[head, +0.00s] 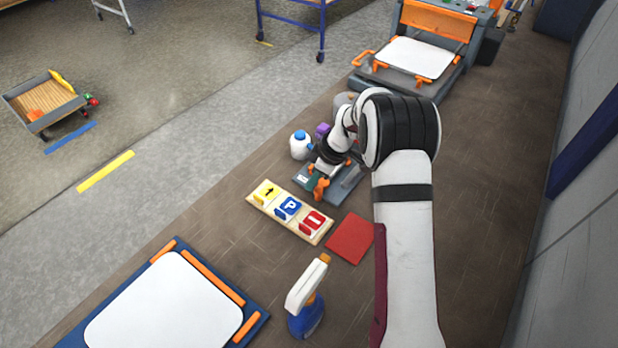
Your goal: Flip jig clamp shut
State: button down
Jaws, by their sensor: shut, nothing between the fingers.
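The jig (346,188) is a grey-blue plate on the brown bench, in the middle of the head view. Its orange clamp (320,188) stands at the plate's near left edge. My arm hides part of the jig, and I cannot tell whether the fingers touch the clamp or how far the clamp is turned.
A sign board (290,212) with yellow, blue and red signs and a red square (350,238) lie in front of the jig. A white bottle (300,146) and a purple item (322,130) stand behind it. A spray bottle (306,300) and a white-topped tray (165,310) are nearer.

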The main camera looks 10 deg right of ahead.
jog(key=shift+s+d+n+g, duration=0.15)
jog(key=shift+d+n+g, duration=0.1)
jog(key=shift+n, duration=0.35)
jog(key=shift+s+d+n+g, duration=0.15)
jog(key=shift+d+n, duration=0.05)
jog(key=shift+n, duration=0.4)
jog(key=shift+s+d+n+g+y, duration=0.2)
jog(key=shift+d+n+g+y, duration=0.25)
jog(key=shift+n, duration=0.65)
jog(key=shift+d, duration=0.7)
jog(key=shift+d+n, duration=0.35)
jog(key=shift+n, duration=0.35)
jog(key=shift+w+d, duration=0.15)
jog(key=shift+d, duration=0.5)
jog(key=shift+w+d, duration=0.1)
jog(key=shift+d, duration=0.1)
